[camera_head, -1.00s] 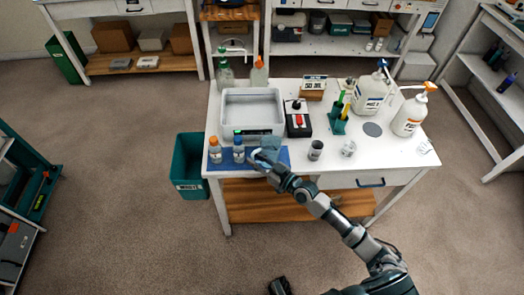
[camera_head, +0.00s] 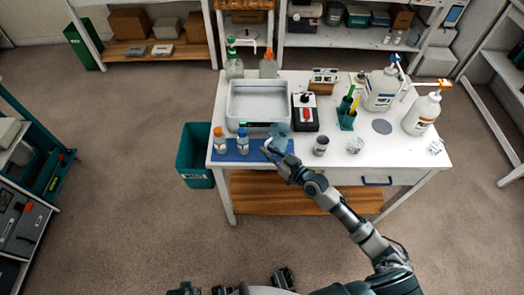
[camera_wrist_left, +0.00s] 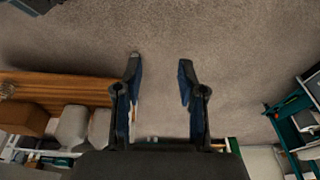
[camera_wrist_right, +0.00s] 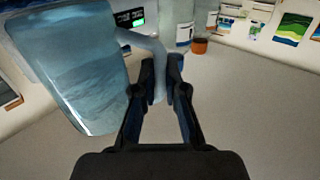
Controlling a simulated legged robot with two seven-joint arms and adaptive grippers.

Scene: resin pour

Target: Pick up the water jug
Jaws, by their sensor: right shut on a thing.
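The water jug (camera_head: 279,134) is a translucent blue vessel at the right end of the blue mat (camera_head: 228,156). In the right wrist view the jug (camera_wrist_right: 75,70) fills the upper left, with bluish water inside. Its pale handle (camera_wrist_right: 159,85) runs between the fingers of my right gripper (camera_wrist_right: 162,65), which is shut on it. The right gripper (camera_head: 270,150) partly covers the jug's lower part in the head view. I cannot tell whether the jug's base is clear of the mat. My left gripper (camera_wrist_left: 158,58) is open and empty over the floor.
Two small bottles, orange-capped (camera_head: 219,139) and blue-capped (camera_head: 243,141), stand left of the jug. Cups (camera_head: 321,146) and large pump bottles (camera_head: 420,115) stand further right. A green bin (camera_head: 189,150) is left of the table.

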